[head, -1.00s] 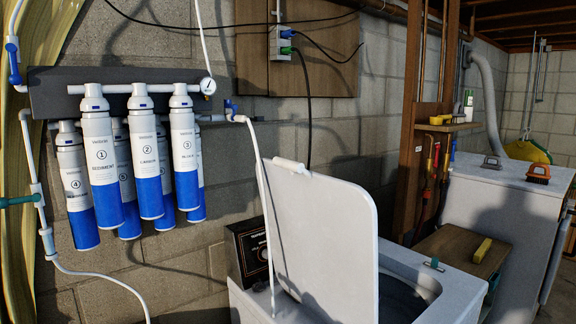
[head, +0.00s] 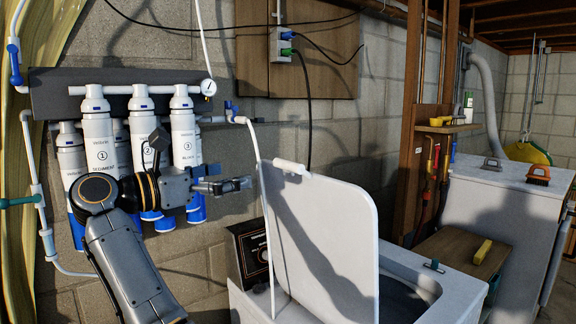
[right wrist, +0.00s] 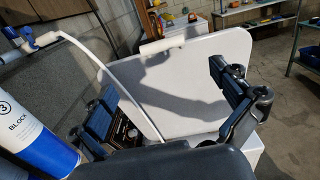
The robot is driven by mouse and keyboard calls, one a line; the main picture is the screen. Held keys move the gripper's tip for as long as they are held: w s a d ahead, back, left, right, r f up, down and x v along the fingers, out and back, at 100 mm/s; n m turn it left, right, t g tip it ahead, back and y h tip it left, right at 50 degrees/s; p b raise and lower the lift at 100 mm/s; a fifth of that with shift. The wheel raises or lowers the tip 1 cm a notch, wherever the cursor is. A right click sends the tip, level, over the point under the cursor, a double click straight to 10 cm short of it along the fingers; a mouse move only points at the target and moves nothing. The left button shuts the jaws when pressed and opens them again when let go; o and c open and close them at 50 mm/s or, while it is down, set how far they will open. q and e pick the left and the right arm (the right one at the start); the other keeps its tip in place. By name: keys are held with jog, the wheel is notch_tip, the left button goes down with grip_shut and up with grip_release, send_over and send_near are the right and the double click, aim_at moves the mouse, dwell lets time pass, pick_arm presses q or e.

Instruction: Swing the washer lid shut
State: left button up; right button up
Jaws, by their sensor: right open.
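The washer lid (head: 335,235) is a white panel standing open, tilted up from the top of the white washer (head: 450,290). A white grip piece sits on its upper edge. My right gripper (head: 238,185) is in front of the filter cartridges, just left of the lid's upper left corner, and points right. In the right wrist view its two fingers are spread apart and empty, with the lid (right wrist: 190,85) showing between and beyond them. I see no contact with the lid. My left gripper is not in view.
Blue-and-white filter cartridges (head: 100,150) hang on the wall at left, close to my right arm. A thin white hose (head: 262,190) runs down between my gripper and the lid. A control panel (head: 250,250) stands behind the washer. A yellow block (head: 482,252) lies on a wooden shelf at right.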

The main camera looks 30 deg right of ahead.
aim_at(285, 165)
jog(key=d+p, duration=0.1)
jog(key=d, duration=0.3)
jog(key=d+p, duration=0.2)
jog(key=d, duration=0.2)
jog(key=d+p, duration=0.1)
jog(key=d, duration=0.3)
jog(key=shift+w+d, duration=0.25)
jog(key=shift+w, duration=0.15)
jog(key=shift+w+d+p, duration=0.1)
jog(key=shift+d+p, duration=0.25)
jog(key=shift+d, duration=0.25)
